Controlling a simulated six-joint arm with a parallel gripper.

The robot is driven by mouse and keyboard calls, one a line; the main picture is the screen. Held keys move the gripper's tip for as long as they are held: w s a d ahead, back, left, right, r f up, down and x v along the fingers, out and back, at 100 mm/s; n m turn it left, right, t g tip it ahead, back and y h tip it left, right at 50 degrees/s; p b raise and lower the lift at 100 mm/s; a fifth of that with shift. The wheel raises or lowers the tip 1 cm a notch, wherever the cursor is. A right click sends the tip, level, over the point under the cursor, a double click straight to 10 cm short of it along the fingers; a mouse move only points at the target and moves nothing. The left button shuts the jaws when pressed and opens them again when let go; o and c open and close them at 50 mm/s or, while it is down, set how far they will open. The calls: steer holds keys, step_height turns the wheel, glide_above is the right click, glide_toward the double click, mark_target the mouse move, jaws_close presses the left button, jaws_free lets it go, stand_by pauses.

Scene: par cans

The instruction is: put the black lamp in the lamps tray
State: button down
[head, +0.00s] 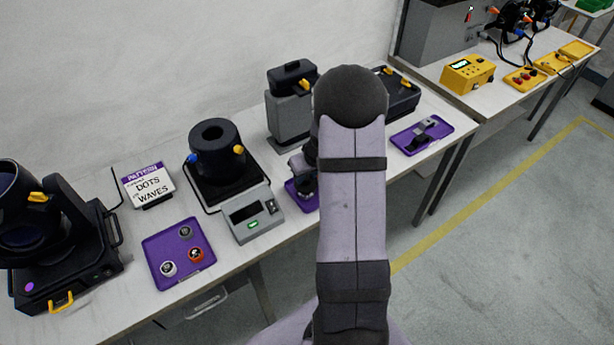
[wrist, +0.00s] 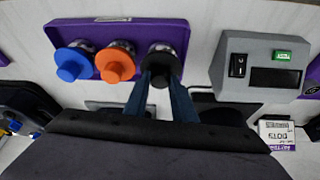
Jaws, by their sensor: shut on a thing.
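In the wrist view my gripper (wrist: 163,72) is shut on the black lamp (wrist: 160,49), with one dark finger on each side of it. The black lamp is at the right end of a purple tray (wrist: 175,28). I cannot tell whether it touches the tray floor. A blue lamp (wrist: 72,66) and an orange lamp (wrist: 115,62) are beside it to the left, at the same tray. In the head view this purple tray (head: 303,206) is mostly hidden behind my arm, and the black lamp cannot be made out there.
A grey box with a display (head: 250,213) stands left of the tray. Another purple tray (head: 160,243) holds three small discs. A third purple tray (head: 440,127) holds a grey part at right. A black fixture (head: 214,150) and a grey stand (head: 288,112) are behind.

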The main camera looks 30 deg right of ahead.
steer(key=shift+f+b, duration=0.3)
steer(key=shift+f, duration=0.05)
steer(key=c, duration=1.5)
jaws_free()
steer(key=shift+r, duration=0.1)
steer(key=shift+r+p, duration=0.15)
steer(key=shift+p, duration=0.15)
steer(key=shift+s+r, duration=0.15)
steer(key=shift+r, duration=0.35)
steer(key=d+v, duration=0.1)
steer(key=v, duration=1)
steer(key=s+a+f+g, duration=0.1)
steer(key=s+a, duration=0.4)
steer(key=a, duration=0.2)
steer(key=s+a+f+n+g, duration=0.1)
steer(key=s+a+g, duration=0.1)
steer(key=s+a, duration=0.4)
steer(key=s+a+g, duration=0.1)
steer(key=s+a, duration=0.5)
steer(key=a, duration=0.3)
steer(key=shift+a+f+n+y, duration=0.15)
steer(key=shift+f+n+y, duration=0.15)
steer(key=shift+f, duration=0.1)
